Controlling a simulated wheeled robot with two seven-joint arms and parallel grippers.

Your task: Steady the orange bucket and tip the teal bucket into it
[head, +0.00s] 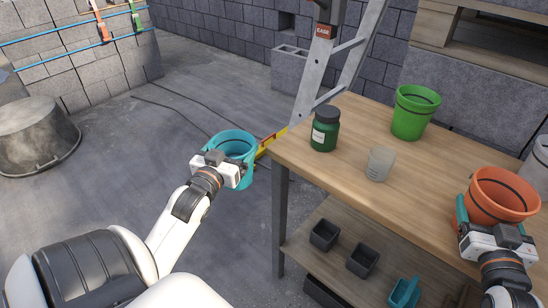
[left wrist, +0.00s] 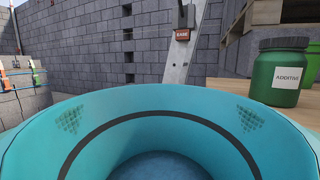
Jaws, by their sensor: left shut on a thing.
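The teal bucket (head: 236,144) is held by my left gripper (head: 232,160), out in the air left of the workbench, roughly upright. In the left wrist view the teal bucket (left wrist: 190,110) fills the lower part, with a dark band inside; its lower interior looks blue, and I cannot tell what it holds. The orange bucket (head: 505,197) stands upright on the workbench at the right. My right gripper (head: 480,215) is at its near left side, one teal finger along the bucket's wall. The other finger is hidden, so its grip is unclear.
The wooden workbench (head: 350,182) also bears a dark green jar (head: 325,130), a clear cup (head: 380,164) and a green bucket (head: 414,113). A grey container (head: 538,155) is at the right edge. A stepladder (head: 338,65) stands behind. Small bins (head: 325,235) sit on the lower shelf.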

